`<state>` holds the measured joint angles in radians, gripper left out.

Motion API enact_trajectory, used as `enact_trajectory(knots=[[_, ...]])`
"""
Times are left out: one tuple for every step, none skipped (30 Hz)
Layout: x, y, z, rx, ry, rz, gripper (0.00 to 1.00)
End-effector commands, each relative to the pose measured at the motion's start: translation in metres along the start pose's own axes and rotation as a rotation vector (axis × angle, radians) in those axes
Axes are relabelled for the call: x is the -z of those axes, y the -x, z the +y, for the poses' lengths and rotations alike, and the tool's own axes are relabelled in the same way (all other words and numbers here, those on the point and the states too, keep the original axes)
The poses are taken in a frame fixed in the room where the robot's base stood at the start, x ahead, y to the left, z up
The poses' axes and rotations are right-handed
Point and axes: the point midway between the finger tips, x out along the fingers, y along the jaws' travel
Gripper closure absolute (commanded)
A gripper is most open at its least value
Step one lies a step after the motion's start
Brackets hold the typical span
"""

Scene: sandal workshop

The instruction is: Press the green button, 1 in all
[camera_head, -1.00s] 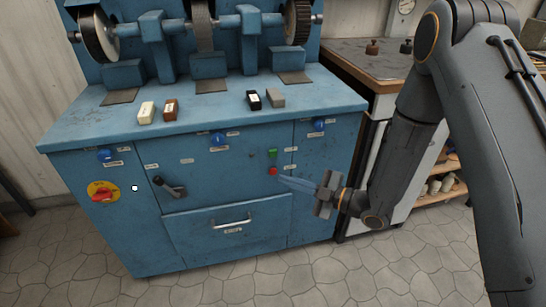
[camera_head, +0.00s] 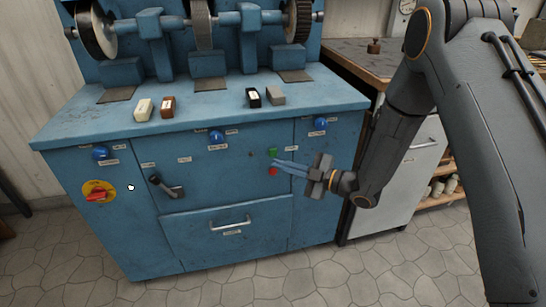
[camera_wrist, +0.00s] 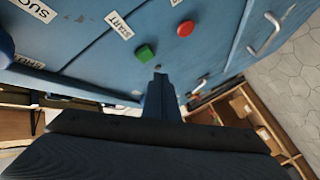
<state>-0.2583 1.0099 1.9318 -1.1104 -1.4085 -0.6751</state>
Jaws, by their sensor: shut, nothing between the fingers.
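The green button (camera_head: 272,152) is on the front of the blue machine cabinet (camera_head: 225,180), just above a red button (camera_head: 272,171). In the wrist view the green button (camera_wrist: 145,53) sits beside a label reading START, with the red button (camera_wrist: 185,28) farther off. My gripper (camera_head: 277,163) is shut and empty. Its tips are close to the panel, between the two buttons in the head view. In the wrist view the tip (camera_wrist: 158,72) appears just below the green button. I cannot tell whether it touches the panel.
A black lever (camera_head: 168,188), a drawer handle (camera_head: 230,224), a red-and-yellow switch (camera_head: 98,192) and several blue knobs (camera_head: 320,123) are on the same front. Blocks (camera_head: 254,97) lie on the machine top. A wooden-topped bench (camera_head: 350,58) stands at the right.

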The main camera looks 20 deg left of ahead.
Motion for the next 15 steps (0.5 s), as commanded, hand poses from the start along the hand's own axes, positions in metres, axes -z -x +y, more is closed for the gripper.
enact_trajectory(knots=[[-0.0033,-0.0040,0.0020,0.000,0.003,0.001,1.00],[-0.0044,-0.0056,0.0033,0.000,0.002,0.001,1.00],[-0.0055,-0.0074,0.0046,0.000,0.001,0.001,1.00],[-0.0062,-0.0085,0.0055,0.000,0.001,0.001,1.00],[-0.0068,-0.0094,0.0063,0.000,0.001,0.001,1.00],[-0.0074,-0.0105,0.0072,0.000,0.001,0.001,1.00],[-0.0078,-0.0111,0.0078,0.000,0.001,0.001,1.00],[-0.0080,-0.0115,0.0083,0.000,0.001,0.001,1.00],[-0.0082,-0.0119,0.0088,0.000,0.001,0.001,1.00],[-0.0083,-0.0121,0.0090,0.000,0.001,0.001,1.00],[-0.0083,-0.0122,0.0091,0.000,0.001,0.001,1.00],[-0.0083,-0.0122,0.0093,0.000,0.001,0.000,1.00],[-0.0082,-0.0122,0.0093,0.000,0.001,0.000,1.00],[-0.0082,-0.0122,0.0093,0.000,0.000,0.000,1.00],[-0.0082,-0.0122,0.0093,0.000,0.000,0.000,1.00]])
